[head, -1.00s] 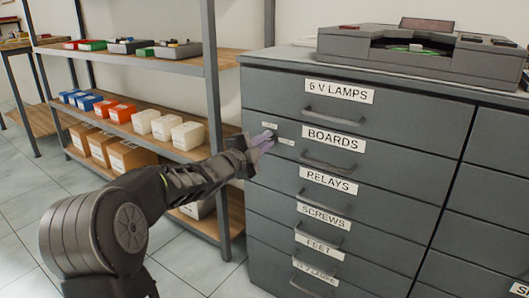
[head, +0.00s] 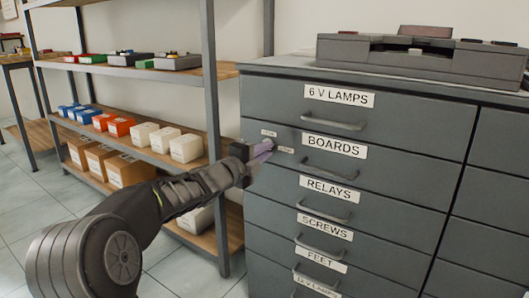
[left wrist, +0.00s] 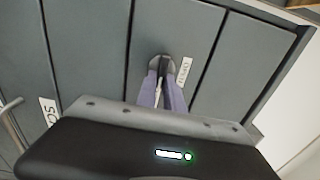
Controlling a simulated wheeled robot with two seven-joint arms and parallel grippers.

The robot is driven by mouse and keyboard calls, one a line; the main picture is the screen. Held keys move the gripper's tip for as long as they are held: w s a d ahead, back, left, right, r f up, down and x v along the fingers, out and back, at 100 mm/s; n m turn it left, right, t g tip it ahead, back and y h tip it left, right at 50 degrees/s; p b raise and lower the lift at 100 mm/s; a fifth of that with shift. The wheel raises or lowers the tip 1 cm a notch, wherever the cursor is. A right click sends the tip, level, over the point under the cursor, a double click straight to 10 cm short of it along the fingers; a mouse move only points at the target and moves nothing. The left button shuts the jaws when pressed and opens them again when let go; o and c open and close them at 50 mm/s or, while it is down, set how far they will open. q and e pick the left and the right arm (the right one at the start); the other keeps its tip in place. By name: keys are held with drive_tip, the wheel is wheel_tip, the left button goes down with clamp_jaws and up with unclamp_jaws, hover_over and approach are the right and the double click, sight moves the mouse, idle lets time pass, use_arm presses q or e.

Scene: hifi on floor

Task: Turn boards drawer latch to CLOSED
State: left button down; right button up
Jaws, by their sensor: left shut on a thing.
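The grey BOARDS drawer (head: 390,165) is second from the top, with a white BOARDS label (head: 333,145) and a bar handle (head: 330,173). Its latch is near the drawer's left end, mostly hidden by my fingers in the head view. In the left wrist view it is a dark knob on a round base (left wrist: 161,64). My left gripper (head: 264,149) is shut on this latch; its purple fingers (left wrist: 165,85) lie on both sides of the knob. Two small labels sit beside the latch, one above (head: 269,133) and one right (head: 285,149); their words are unreadable. My right gripper is not in view.
The grey cabinet (head: 400,235) has other labelled drawers with protruding handles above and below. A grey device (head: 420,62) stands on its top. A shelf rack (head: 213,110) with several boxes stands close to the left. Tiled floor (head: 35,215) shows at lower left.

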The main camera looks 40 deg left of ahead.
use_arm(q)
drive_tip(key=c, duration=1.5)
unclamp_jaws()
drive_tip(key=shift+o, duration=0.2)
drive_tip(key=s+p, duration=0.1)
drive_tip(key=s, duration=0.6)
drive_tip(key=shift+s+p, duration=0.35)
drive_tip(key=shift+s, duration=0.05)
